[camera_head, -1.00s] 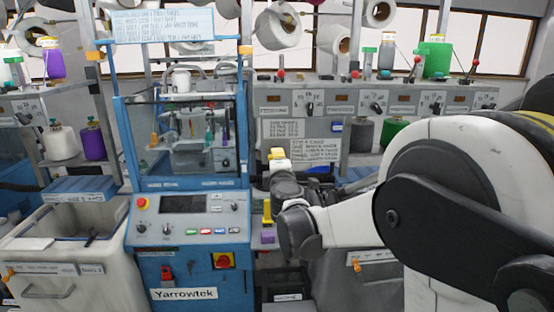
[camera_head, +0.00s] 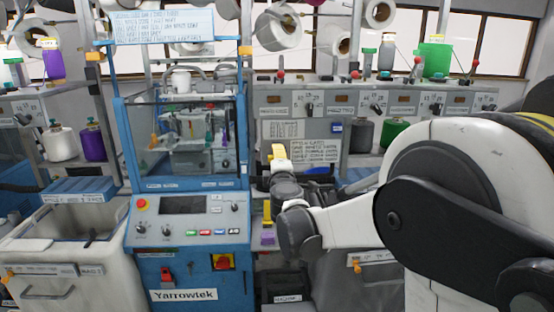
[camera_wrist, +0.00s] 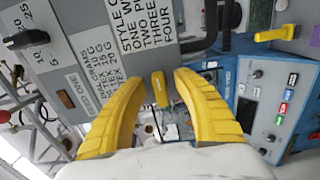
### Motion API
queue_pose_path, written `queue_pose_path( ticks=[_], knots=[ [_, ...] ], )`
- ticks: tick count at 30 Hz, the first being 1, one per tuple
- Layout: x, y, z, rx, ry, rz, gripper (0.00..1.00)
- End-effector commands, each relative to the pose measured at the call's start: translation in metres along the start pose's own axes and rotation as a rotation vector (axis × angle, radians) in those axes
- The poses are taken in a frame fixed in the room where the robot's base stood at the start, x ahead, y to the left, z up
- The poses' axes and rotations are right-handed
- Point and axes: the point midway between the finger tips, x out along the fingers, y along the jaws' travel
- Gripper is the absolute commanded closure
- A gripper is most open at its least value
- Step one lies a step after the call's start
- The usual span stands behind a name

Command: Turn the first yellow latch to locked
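My gripper (camera_head: 278,152) has two yellow fingers and points away from the head camera, beside the blue machine's right post. In the wrist view my gripper (camera_wrist: 162,76) is open, with a gap between its fingertips. A small yellow latch (camera_wrist: 159,90) shows in that gap, with space on both sides; I cannot tell its depth or whether a finger touches it. It is hidden behind my gripper in the head view. Another yellow lever (camera_wrist: 275,33) is at the upper right of the wrist view; in the head view a yellow lever (camera_head: 267,212) stands above a purple block.
The blue machine (camera_head: 187,206) with its button panel stands left of my gripper. A printed sign (camera_head: 316,150) and a grey knob panel (camera_head: 375,100) are behind. A white bin (camera_head: 60,262) is at the left. Orange handles (camera_head: 356,264) sit low on the right cabinet.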

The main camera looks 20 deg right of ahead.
Motion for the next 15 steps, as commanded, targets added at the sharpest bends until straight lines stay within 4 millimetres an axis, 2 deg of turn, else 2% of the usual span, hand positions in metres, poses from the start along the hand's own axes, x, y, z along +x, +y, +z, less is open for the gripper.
queue_pose_path(
  ticks=[5, 8, 15],
  knots=[
    [-0.002, 0.0, 0.0, 0.0, 0.0, 0.0, 0.64],
    [-0.012, 0.0, 0.0, 0.0, 0.001, 0.0, 0.64],
    [-0.064, 0.0, 0.0, 0.0, 0.001, 0.0, 0.64]
  ],
)
